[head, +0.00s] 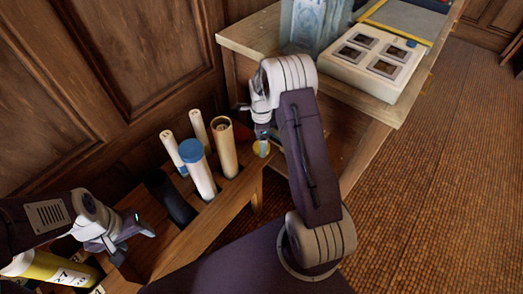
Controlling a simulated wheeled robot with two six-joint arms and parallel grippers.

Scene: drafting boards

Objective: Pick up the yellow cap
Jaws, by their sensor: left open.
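My left gripper (136,242) is open and empty at the lower left, in front of the rack and well away from the cap.
The wooden rack (214,222) holds a blue-capped white tube (202,178), a tan tube (224,150), thin pale rolls and a dark tube (170,198). A yellow cylinder (48,268) lies lower left. A slide box (375,63) sits on the wooden table (240,38).

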